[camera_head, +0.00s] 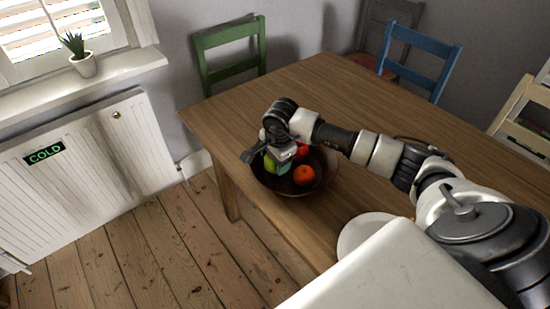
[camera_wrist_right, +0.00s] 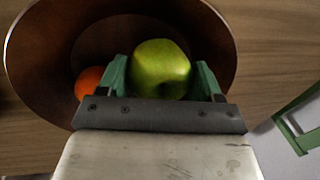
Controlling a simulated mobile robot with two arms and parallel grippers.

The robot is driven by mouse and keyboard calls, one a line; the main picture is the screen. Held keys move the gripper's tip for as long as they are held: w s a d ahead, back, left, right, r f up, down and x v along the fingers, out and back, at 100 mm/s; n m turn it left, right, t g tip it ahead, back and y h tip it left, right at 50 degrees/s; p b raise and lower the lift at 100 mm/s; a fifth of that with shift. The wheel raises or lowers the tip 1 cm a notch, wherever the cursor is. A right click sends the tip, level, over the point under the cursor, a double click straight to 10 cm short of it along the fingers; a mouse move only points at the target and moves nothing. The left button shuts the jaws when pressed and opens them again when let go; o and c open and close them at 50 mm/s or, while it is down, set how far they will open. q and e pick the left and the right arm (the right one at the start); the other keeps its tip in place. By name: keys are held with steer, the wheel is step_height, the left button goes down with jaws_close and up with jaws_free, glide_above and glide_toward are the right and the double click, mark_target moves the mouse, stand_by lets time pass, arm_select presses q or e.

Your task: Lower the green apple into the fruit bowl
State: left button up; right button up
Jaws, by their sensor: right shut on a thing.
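The dark brown fruit bowl (camera_head: 326,168) stands on the wooden table near its left corner. My right gripper (camera_head: 276,165) is over the left part of the bowl and shut on the green apple (camera_head: 269,163). In the right wrist view the green apple (camera_wrist_right: 160,66) sits between the two green fingers (camera_wrist_right: 160,82), with the bowl (camera_wrist_right: 45,55) behind it. The head view does not show clearly whether the apple touches the bowl. My left gripper is not in view.
An orange fruit (camera_head: 304,175) and a red fruit (camera_head: 302,151) lie in the bowl. A white plate (camera_head: 362,232) is nearer on the table (camera_head: 345,90). A green chair (camera_head: 231,45) and a blue chair (camera_head: 420,60) stand beyond it. The table's far part is clear.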

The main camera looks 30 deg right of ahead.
steer(key=shift+f+b, duration=0.95)
steer(key=shift+f, duration=0.15)
stand_by(0.3)
steer(key=o, duration=1)
steer(key=shift+r, duration=0.1)
steer(key=r, duration=0.3)
steer(key=s+r, duration=0.1)
steer(key=r, duration=0.6)
steer(key=shift+s+r, duration=0.3)
steer(key=shift+s, duration=0.1)
